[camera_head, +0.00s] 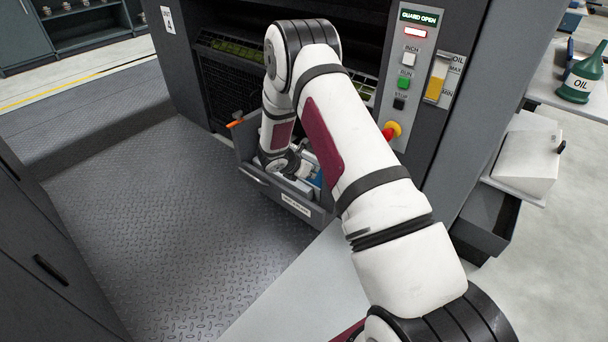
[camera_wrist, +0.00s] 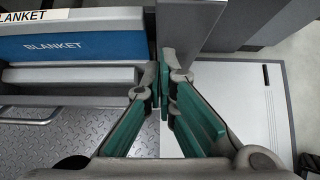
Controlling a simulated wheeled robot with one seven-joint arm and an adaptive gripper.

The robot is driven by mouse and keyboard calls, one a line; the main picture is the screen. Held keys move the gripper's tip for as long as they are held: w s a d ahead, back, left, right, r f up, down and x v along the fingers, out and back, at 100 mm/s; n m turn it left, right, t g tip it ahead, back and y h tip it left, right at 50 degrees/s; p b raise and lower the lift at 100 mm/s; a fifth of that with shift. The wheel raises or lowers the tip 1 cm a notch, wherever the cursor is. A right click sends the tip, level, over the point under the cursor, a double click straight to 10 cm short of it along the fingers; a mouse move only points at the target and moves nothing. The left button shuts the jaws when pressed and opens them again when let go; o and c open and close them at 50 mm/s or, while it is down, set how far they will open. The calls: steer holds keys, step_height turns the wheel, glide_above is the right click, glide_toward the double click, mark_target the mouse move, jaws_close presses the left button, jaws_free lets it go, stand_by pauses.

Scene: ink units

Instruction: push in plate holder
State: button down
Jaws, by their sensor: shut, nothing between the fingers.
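My gripper (camera_wrist: 164,82) shows in the wrist view with teal finger pads. Its fingertips meet, with nothing between them. In the head view my arm bends down over a grey pulled-out drawer-like tray (camera_head: 253,177) at the foot of the machine, and the gripper is mostly hidden there. The tray's front carries a small label, too small to read. I cannot tell for sure which part is the plate holder. In the wrist view a blue item marked BLANKET (camera_wrist: 60,46) lies left of my fingertips, behind a grey front edge (camera_wrist: 62,76). Contact is unclear.
The dark machine has a control panel (camera_head: 409,80) reading GUARD OPEN. An orange-tipped thing (camera_head: 235,123) sticks up at the tray's left. A pale bin lid (camera_head: 527,160) is at right. The tread-plate floor (camera_head: 150,220) left of the tray is clear.

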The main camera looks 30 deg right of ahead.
steer(key=shift+w+d+r+b, duration=0.1)
steer(key=shift+w+d+b, duration=0.15)
steer(key=shift+d, duration=0.5)
steer(key=shift+w+d+r+b, duration=0.1)
steer(key=shift+w+d, duration=0.2)
steer(key=shift+d, duration=0.4)
